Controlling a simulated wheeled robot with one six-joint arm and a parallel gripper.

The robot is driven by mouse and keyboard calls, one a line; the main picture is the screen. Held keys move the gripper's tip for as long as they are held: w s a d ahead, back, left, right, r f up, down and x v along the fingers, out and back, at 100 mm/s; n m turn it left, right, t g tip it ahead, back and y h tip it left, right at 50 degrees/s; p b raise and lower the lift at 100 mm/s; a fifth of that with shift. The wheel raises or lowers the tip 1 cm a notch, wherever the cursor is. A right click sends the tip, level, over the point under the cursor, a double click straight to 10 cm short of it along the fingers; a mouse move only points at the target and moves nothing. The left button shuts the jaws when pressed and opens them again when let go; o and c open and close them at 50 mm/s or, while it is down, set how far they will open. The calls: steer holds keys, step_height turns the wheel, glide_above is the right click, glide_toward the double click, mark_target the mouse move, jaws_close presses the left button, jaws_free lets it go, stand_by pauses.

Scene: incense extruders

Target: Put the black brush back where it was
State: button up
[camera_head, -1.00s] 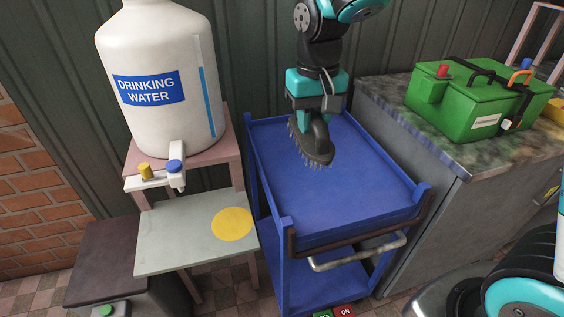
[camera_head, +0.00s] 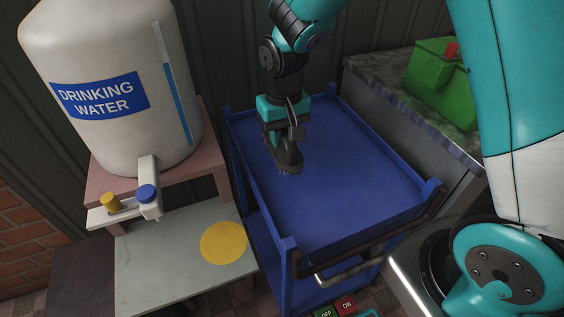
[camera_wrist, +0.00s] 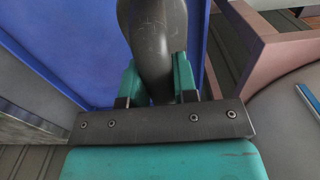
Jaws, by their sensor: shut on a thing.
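My gripper (camera_head: 284,136) is shut on the black brush (camera_head: 288,160), with its fingers on the brush's upper part. The brush is dark grey to black, and its bristles point down over the left rear part of the blue cart's top tray (camera_head: 345,190). I cannot tell whether the bristles touch the tray. In the wrist view the brush's smooth, scratched dark body (camera_wrist: 155,35) sits between the two teal fingers (camera_wrist: 158,85); its bristles are hidden there.
A white drinking water tank (camera_head: 105,85) stands on a pink stand left of the cart. A grey shelf with a yellow disc (camera_head: 223,243) is below its tap. A counter (camera_head: 410,95) with a green box (camera_head: 440,85) is at right. The rest of the tray is bare.

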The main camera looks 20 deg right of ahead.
step_height(320, 180, down, 8)
steer(key=shift+f, duration=0.15)
stand_by(0.3)
steer(key=shift+f, duration=0.1)
steer(key=o, duration=0.9)
step_height(320, 180, up, 12)
steer(key=shift+f, duration=0.1)
steer(key=s+a+r+n+y, duration=0.2)
steer(key=s+r, duration=0.3)
steer(key=s, duration=0.5)
steer(key=s+a+r+n+y, duration=0.2)
steer(key=s+r+n, duration=0.3)
steer(key=s, duration=0.6)
steer(key=shift+a+r, duration=0.35)
steer(key=shift+r, duration=0.45)
